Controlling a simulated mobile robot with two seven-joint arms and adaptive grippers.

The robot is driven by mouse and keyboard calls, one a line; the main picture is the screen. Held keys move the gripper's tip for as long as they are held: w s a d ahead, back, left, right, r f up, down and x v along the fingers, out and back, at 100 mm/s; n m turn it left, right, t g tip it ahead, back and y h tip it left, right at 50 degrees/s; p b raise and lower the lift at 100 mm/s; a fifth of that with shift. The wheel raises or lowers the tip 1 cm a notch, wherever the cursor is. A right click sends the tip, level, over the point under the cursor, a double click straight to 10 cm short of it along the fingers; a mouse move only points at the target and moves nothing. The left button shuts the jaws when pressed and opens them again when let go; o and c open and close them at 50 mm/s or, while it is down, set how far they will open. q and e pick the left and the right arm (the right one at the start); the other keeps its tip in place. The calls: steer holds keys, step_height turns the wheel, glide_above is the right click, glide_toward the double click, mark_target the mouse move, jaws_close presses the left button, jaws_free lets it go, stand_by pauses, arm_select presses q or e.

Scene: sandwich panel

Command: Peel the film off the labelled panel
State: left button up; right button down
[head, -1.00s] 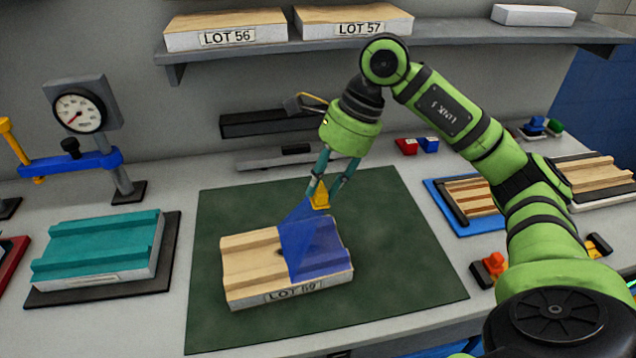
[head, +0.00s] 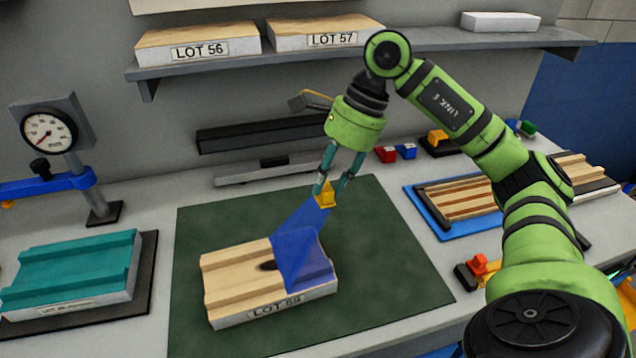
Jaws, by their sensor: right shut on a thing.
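The labelled panel (head: 235,284) is a pale wooden block with two raised ribs, lying on a green mat (head: 400,275). Its front label starts with "LOT"; the number is hard to read. Translucent blue film (head: 313,268) covers only its right end. The left and middle are bare wood, with a dark spot beside the film. A loose flap of film rises from the panel to a yellow tab (head: 326,198). My right gripper (head: 330,186) is shut on this tab, above the panel's back right. My left gripper is out of view.
A teal-covered panel (head: 70,270) lies on a dark mat at left, below a dial gauge (head: 50,133). A striped panel (head: 460,200) sits in a blue tray at right. A shelf (head: 350,55) holds LOT 56 and LOT 57 panels. The green mat is clear around the panel.

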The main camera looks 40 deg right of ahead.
steer(key=s+d+r+b, duration=0.1)
steer(key=s+d+r, duration=0.1)
steer(key=d, duration=0.7)
steer(key=shift+s+d+r, duration=0.15)
steer(key=shift+s+r, duration=0.25)
steer(key=shift+s, duration=0.1)
stand_by(0.4)
steer(key=s+d+r+p, duration=0.3)
steer(key=d+r+p, duration=0.1)
steer(key=d, duration=0.5)
steer(key=shift+r, duration=0.5)
stand_by(0.4)
